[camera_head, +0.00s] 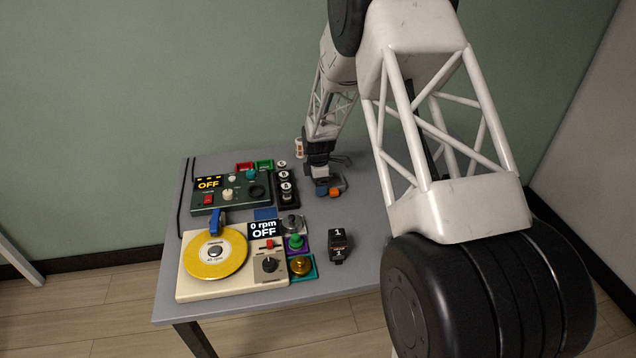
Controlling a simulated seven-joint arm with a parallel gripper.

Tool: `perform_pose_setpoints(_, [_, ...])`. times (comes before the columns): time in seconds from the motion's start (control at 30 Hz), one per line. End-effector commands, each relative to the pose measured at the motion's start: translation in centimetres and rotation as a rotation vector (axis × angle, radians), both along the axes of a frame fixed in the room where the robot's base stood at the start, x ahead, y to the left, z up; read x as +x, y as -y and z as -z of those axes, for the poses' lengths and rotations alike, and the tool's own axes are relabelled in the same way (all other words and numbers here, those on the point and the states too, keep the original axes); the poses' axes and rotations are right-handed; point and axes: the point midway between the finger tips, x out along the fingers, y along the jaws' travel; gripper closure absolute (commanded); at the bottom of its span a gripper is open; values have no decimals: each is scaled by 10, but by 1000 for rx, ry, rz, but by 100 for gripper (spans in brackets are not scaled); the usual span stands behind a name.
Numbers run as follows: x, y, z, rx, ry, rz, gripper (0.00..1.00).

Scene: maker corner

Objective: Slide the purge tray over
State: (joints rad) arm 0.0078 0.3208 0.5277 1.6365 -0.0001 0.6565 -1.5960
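No object is clearly recognisable as the purge tray in this view. Candidates are a small red tray (244,167) and a green tray (264,164), side by side at the back of the grey table. A flat blue square (265,213) lies in the middle, and its kind is unclear. My gripper (327,189) is low over the back right of the table, pointing down. Small orange (337,191) and blue pieces show at its tip; whether they are held or belong to something behind is too small to tell. The finger opening cannot be made out.
A cream turntable-like machine with a yellow disc (215,254) fills the front left. A dark green control box (229,196) stands behind it. Several knobs (302,266) and a black counter block (340,246) sit right of the machine. My arm hides the table's right side.

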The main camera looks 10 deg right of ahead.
Motion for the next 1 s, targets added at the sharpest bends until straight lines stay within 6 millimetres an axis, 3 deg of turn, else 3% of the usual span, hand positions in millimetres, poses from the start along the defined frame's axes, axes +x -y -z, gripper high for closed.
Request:
perform_pose_setpoints(0.13, [0, 0, 0, 0, 0, 0, 39])
perform_pose_setpoints(0.57, [0, 10, 0, 0, 0, 0, 39])
perform_pose_setpoints(1.0, [0, 44, 0, 0, 0, 1, 39])
